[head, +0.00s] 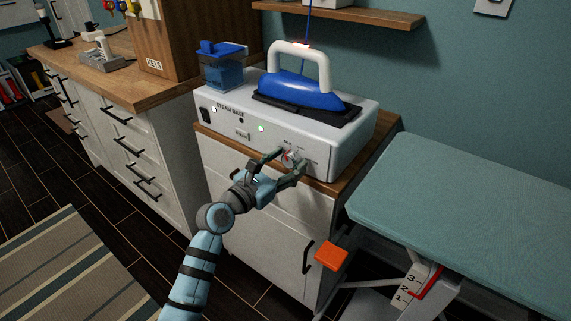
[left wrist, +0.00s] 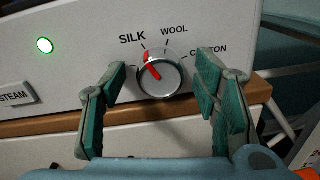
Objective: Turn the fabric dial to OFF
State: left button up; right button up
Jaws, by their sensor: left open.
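The fabric dial (left wrist: 158,76) is a round silver knob with a red pointer on the front of the white steam station (head: 340,138). In the left wrist view the pointer tilts up and left, toward the SILK mark. WOOL and COTTON are printed to its right; no OFF label is readable, and the area left of the dial is partly covered by a finger. My left gripper (head: 284,163) is open in front of the dial. Its green-padded fingers stand on either side of the knob, with gaps visible in the left wrist view. My right gripper is not in view.
A blue iron (head: 295,88) with a white handle rests on the station, beside a blue water tank (head: 224,70). A green light (left wrist: 45,45) and a STEAM button (left wrist: 17,95) are left of the dial. An ironing board (head: 470,190) stands close on the right.

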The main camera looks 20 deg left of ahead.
pick_arm(q)
jog(key=c, duration=1.2)
jog(key=shift+o, duration=0.3)
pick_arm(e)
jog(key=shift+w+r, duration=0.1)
pick_arm(q)
jog(key=shift+n+p, duration=0.7)
jog(key=shift+p, duration=0.15)
jog(key=shift+r+n+p, duration=0.1)
jog(key=shift+n+p, duration=0.6)
jog(key=shift+p, duration=0.1)
jog(key=n+p, duration=0.2)
jog(key=n, duration=0.1)
jog(key=shift+p, duration=0.35)
jog(key=shift+f+n+t+p, duration=0.15)
jog(key=shift+n+p, duration=0.4)
jog(key=shift+n, duration=0.55)
jog(key=shift+f+n+t+p, duration=0.15)
jog(key=shift+n+p, duration=0.4)
jog(key=shift+n, duration=0.55)
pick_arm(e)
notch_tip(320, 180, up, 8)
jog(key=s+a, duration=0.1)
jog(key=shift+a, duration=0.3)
pick_arm(q)
jog(key=shift+r, duration=0.1)
jog(key=shift+c, duration=0.2)
